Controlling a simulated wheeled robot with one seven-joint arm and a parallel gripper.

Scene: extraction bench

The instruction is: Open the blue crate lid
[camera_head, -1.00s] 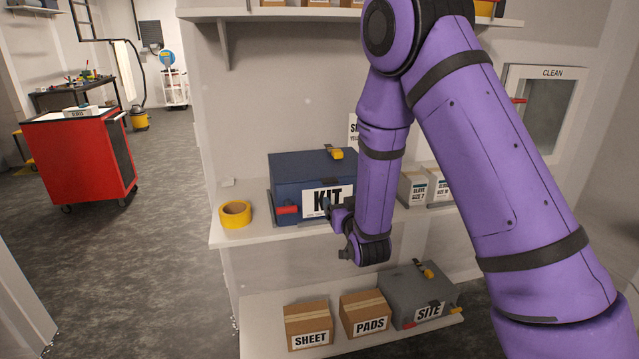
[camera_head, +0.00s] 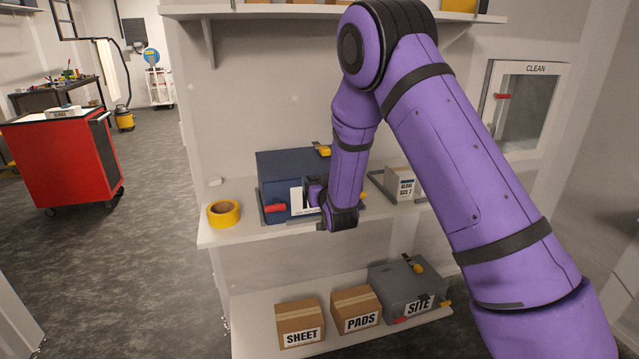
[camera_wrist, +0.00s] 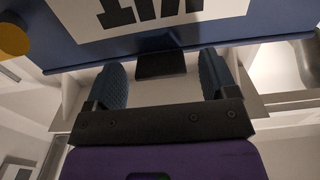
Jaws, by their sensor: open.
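The blue crate (camera_head: 280,168) stands on the middle shelf with its white KIT label facing me. My gripper (camera_head: 313,196) is at the crate's front, covering part of the label. In the wrist view the crate (camera_wrist: 90,52) and its label appear upside down. My gripper (camera_wrist: 162,78) is open, with a black tab (camera_wrist: 160,65) at the crate's edge seen between its fingers. I cannot tell whether they touch it.
A yellow tape roll (camera_head: 223,213) lies left of the crate on the shelf (camera_head: 240,236). A glove box (camera_head: 401,181) stands to the right. Below are SHEET (camera_head: 299,318) and PADS (camera_head: 356,304) boxes and a grey SITE crate (camera_head: 400,284). Another shelf (camera_head: 270,12) runs above.

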